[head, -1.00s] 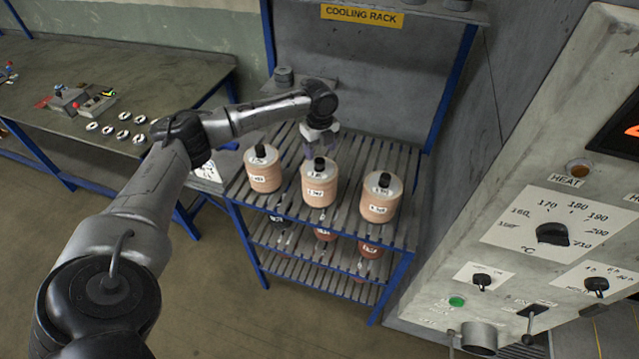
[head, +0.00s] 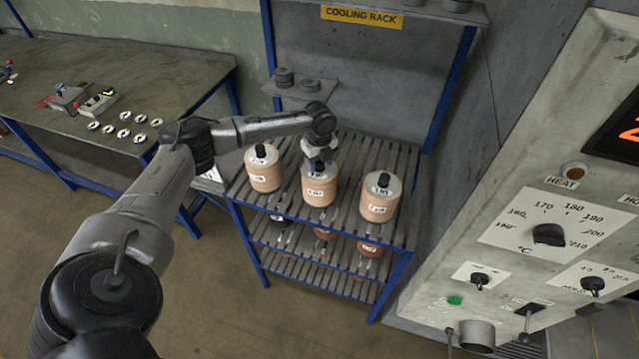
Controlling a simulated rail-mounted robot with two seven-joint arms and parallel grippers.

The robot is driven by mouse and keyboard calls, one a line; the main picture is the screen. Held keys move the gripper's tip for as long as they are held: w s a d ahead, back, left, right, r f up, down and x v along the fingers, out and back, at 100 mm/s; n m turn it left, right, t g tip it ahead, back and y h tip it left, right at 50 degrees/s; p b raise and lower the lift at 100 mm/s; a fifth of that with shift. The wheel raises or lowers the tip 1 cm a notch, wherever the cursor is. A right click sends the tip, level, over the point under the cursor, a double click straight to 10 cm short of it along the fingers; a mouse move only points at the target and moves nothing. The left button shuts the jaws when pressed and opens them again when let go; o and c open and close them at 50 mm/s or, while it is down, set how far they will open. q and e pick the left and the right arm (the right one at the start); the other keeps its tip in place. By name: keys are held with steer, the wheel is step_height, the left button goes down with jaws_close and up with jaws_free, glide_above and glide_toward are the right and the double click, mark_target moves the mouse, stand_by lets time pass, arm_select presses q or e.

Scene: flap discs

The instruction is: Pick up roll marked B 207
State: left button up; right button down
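Three tan rolls with white tops and black knobs stand upright on the top shelf of the cooling rack: a left roll (head: 263,172), a middle roll (head: 319,190) and a right roll (head: 381,200). Each bears a small white label, too small to read surely, so I cannot tell which is B 207. My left gripper (head: 317,163) points down at the knob of the middle roll. Its fingers are mostly hidden by the wrist, and I cannot tell whether they touch the knob. My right gripper is not in view.
The cooling rack (head: 405,245) has blue posts and lower slatted shelves with darker rolls. Small grey discs (head: 285,78) sit on a ledge behind. A control panel (head: 520,200) stands close on the right. A workbench (head: 190,70) is at the left.

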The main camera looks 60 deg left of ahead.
arm_select(q)
jaws_close()
stand_by(0.3)
steer(key=shift+r, duration=0.15)
stand_by(0.3)
